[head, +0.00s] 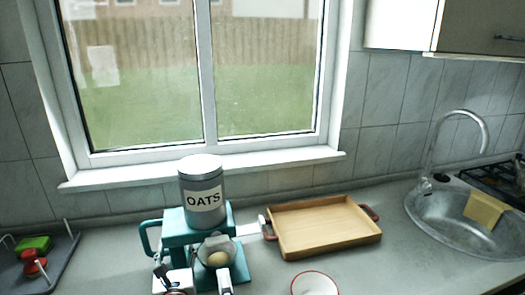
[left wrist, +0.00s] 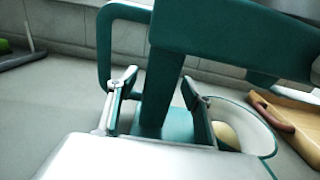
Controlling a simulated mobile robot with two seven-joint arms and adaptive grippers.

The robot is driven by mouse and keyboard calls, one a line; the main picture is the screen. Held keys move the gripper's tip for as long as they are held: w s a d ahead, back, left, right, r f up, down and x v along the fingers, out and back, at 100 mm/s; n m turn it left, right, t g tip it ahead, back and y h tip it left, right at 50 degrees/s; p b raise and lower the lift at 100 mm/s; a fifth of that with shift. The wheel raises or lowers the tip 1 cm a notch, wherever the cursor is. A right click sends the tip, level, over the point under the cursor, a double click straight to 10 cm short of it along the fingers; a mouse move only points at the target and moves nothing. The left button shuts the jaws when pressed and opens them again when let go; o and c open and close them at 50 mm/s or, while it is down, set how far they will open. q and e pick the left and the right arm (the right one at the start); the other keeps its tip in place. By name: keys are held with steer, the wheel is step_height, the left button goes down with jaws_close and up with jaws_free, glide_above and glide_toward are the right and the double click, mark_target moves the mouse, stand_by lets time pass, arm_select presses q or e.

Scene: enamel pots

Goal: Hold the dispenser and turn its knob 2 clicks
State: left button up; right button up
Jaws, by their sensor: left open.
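The teal dispenser (head: 180,240) stands on the counter below the window, with a grey OATS canister (head: 202,180) on top. Its looped handle (head: 145,238) is on the left; it also shows in the left wrist view (left wrist: 103,50). My left gripper (left wrist: 158,90) is open, its fingers apart on either side of the teal column, with no clear grip. A pale bowl (left wrist: 262,138) with a cream heap inside sits beside the right finger. Part of my right gripper (head: 225,281) shows at the bottom edge in front of the dispenser; its fingers are unclear. I cannot make out the knob.
A wooden tray (head: 325,256) lies right of the dispenser. A red-rimmed bowl (head: 314,284) is at the front edge of the view. A sink (head: 440,230) is at the right. A dark rack (head: 62,262) with green and red items is at far left.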

arm_select(q)
steer(key=v, duration=1.1)
steer(key=shift+s, duration=0.35)
steer(key=shift+s+d+r, duration=0.1)
steer(key=shift+r, duration=0.2)
step_height(320, 180, up, 5)
steer(key=shift+d+r, duration=0.1)
steer(key=shift+r, duration=0.15)
